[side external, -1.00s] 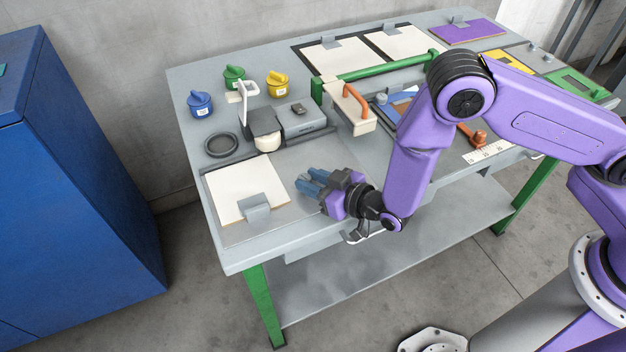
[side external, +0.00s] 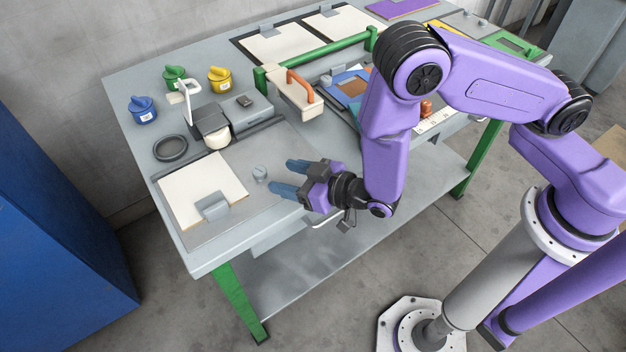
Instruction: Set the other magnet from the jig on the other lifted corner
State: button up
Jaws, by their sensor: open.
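A small grey round knobbed piece (side external: 260,174), which looks like a magnet, stands on the flat grey sheet (side external: 262,153) to the right of the white clipboard. My gripper (side external: 285,178) is open at the front edge of the bench, just right of this piece. Its blue fingertips point left, are spread apart and hold nothing; they look clear of the piece. Another small grey piece (side external: 325,81) shows by the blue panel (side external: 346,83); I cannot tell if it is a magnet. I cannot pick out the jig or tell how the sheet's corners lie.
The clipboard (side external: 190,187) lies left of my gripper. Behind stand a grey block device (side external: 245,112), a white box with an orange handle (side external: 292,98) and a green rail (side external: 325,54). A dark ring (side external: 171,148) and several coloured pots (side external: 142,108) stand at the left.

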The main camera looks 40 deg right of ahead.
jog(key=v, duration=0.6)
jog(key=s+r+n+g, duration=0.1)
jog(key=s+r+g, duration=0.3)
jog(key=s+g, duration=0.35)
jog(key=s+d+r+n+g+h, duration=0.1)
jog(key=s+d+r+n+g, duration=0.1)
jog(key=s+d+r, duration=0.2)
jog(key=s+d+r+n+g+h, duration=0.2)
jog(key=s+d+r+n+g, duration=0.1)
jog(key=d, duration=0.5)
jog(key=shift+s+d+r, duration=0.4)
jog(key=shift+s+r, duration=0.25)
jog(key=shift+r, duration=0.15)
jog(key=shift+o, duration=0.3)
jog(key=s+d+r+n+h, duration=0.1)
jog(key=s+d+r+h, duration=0.1)
jog(key=d, duration=0.7)
jog(key=shift+s+r+n+h, duration=0.2)
jog(key=shift+r+n+h, duration=0.15)
jog(key=shift+r, duration=0.3)
jog(key=shift+d+g, duration=0.15)
jog(key=shift+g, duration=0.1)
